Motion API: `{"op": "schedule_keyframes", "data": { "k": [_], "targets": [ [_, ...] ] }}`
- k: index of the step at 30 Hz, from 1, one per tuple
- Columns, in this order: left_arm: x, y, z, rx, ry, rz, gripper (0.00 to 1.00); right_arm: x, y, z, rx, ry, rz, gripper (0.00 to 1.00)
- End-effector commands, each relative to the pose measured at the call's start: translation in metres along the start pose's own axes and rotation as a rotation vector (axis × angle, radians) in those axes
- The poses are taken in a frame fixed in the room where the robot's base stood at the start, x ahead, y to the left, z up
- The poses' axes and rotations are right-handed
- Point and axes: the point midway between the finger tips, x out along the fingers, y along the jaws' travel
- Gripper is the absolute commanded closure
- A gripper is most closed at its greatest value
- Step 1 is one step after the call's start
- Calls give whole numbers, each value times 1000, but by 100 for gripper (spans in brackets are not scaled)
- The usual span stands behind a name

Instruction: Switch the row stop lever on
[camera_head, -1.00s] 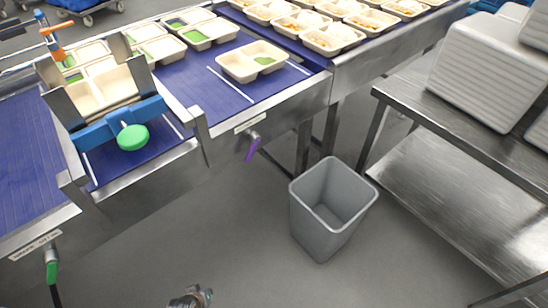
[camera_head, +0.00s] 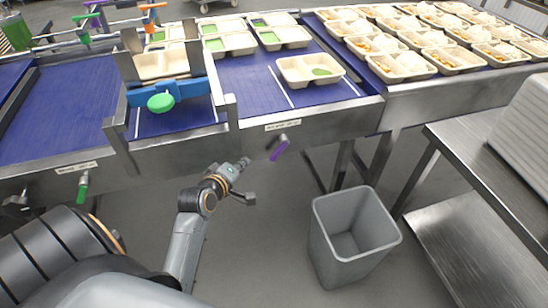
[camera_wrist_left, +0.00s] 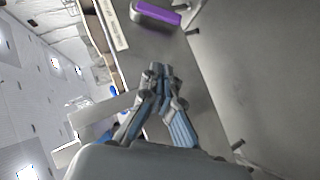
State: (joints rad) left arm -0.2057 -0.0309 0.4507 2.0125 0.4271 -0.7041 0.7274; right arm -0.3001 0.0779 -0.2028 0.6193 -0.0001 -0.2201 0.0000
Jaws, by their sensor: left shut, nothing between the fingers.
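A purple-handled lever (camera_head: 279,149) hangs on the front rail of the conveyor, under a small label (camera_head: 283,125). A green-handled lever (camera_head: 83,186) hangs further left under another label (camera_head: 77,167). The labels are too small to read, so I cannot tell which is the row stop. My left gripper (camera_head: 245,162) is just left of the purple lever, apart from it. In the left wrist view, its fingers (camera_wrist_left: 160,68) are shut and empty. The purple handle (camera_wrist_left: 157,14) lies beyond their tips there. My right gripper is not in view.
A blue frame with a green knob (camera_head: 161,103) stands over the blue belt (camera_head: 75,100). Food trays (camera_head: 310,70) sit on the belts. A grey bin (camera_head: 356,225) stands on the floor to the right, near a steel table (camera_head: 490,165). Floor between is clear.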

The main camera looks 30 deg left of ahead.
Motion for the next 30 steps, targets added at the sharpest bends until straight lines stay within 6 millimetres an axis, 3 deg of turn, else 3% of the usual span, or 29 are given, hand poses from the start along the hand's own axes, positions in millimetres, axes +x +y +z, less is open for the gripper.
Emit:
{"op": "schedule_keyframes", "data": {
  "k": [10,24,30],
  "targets": [
    [13,0,0,2,-1,0,100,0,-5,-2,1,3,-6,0],
    [105,0,0,3,-1,-1,100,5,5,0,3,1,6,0],
    [122,-1,23,2,-2,-2,100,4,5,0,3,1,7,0]
  ]
}}
